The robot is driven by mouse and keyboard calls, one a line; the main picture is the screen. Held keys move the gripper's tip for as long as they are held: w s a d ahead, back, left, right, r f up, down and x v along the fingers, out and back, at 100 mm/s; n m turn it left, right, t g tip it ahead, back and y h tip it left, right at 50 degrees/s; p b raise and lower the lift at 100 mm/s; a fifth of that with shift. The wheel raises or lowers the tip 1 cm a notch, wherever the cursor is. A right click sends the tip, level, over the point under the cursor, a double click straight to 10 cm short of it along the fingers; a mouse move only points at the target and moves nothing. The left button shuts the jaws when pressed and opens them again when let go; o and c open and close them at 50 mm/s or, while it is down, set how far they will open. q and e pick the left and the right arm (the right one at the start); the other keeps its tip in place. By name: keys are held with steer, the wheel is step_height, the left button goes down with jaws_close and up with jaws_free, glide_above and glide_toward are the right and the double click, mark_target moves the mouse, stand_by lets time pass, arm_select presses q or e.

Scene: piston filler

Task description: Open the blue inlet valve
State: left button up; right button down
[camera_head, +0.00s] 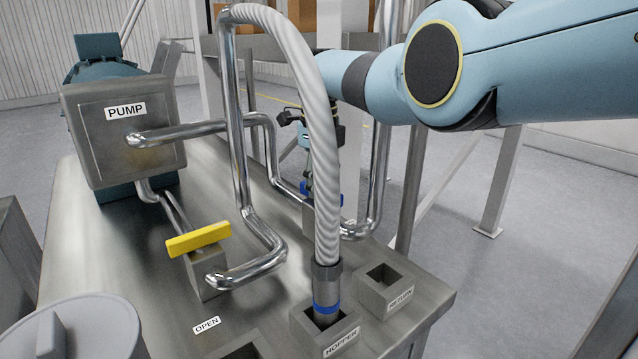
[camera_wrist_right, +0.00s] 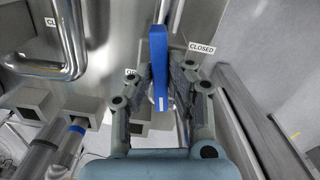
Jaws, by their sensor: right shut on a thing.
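The blue inlet valve handle (camera_wrist_right: 158,50) is a flat blue bar, seen nearly edge-on in the right wrist view. My right gripper (camera_wrist_right: 160,85) is shut on it, with one finger on each side. A CLOSED label (camera_wrist_right: 201,47) lies to the right of the handle, and a partly hidden label beginning with "O" (camera_wrist_right: 130,72) lies to its left. In the head view, small parts of the blue handle (camera_head: 306,187) show behind the white hose, which hides much of my right gripper there. My left gripper is not in view.
The ribbed white hose (camera_head: 325,170) runs down into the HOPPER socket (camera_head: 325,333), with the empty RETURN socket (camera_head: 385,285) beside it. A yellow valve handle (camera_head: 198,240), steel pipes (camera_head: 265,245) and the PUMP box (camera_head: 125,140) stand to the left.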

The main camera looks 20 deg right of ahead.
mark_target(320, 187)
steer(key=shift+m, duration=1.2)
steer(key=c, duration=1.3)
jaws_free()
step_height(320, 187, up, 12)
